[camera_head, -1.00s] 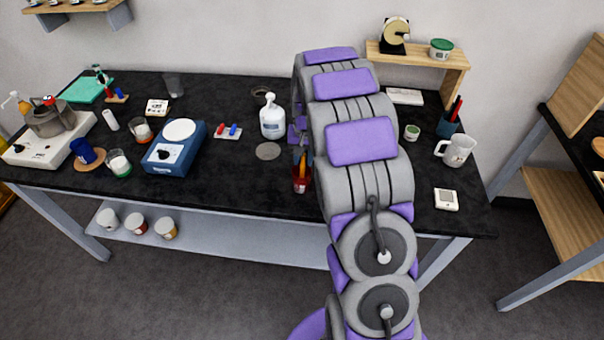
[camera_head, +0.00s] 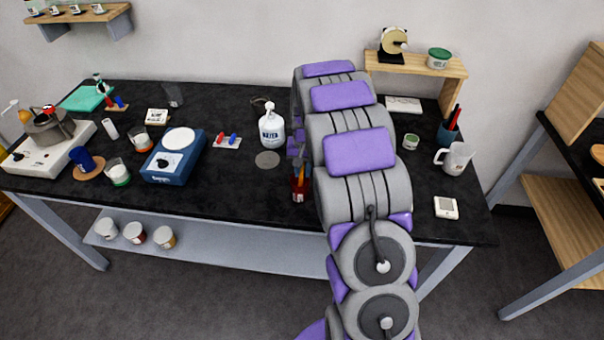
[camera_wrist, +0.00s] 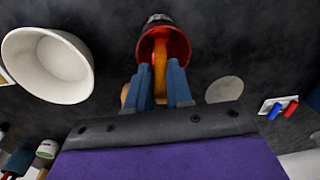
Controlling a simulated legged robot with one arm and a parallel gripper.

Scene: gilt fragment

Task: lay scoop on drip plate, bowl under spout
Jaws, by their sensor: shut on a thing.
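My gripper (camera_wrist: 162,88) has its blue fingers closed on the orange handle of the scoop (camera_wrist: 160,62). The scoop's lower end is inside a red cup (camera_wrist: 172,36), so its head is hidden. The cup also shows in the head view (camera_head: 299,190), just left of my arm. The drip plate (camera_head: 267,160) is a flat grey disc, bare, in front of the white pump bottle (camera_head: 271,132); it also shows in the wrist view (camera_wrist: 225,90). The cream bowl (camera_wrist: 48,62) is empty in the wrist view, on the cup's other side from the plate; my arm hides it in the head view.
A small tray with red and blue pieces (camera_head: 228,141) and a blue hotplate-like device (camera_head: 174,160) stand left of the plate. A white mug (camera_head: 455,158) and a pen cup (camera_head: 448,130) are at the right.

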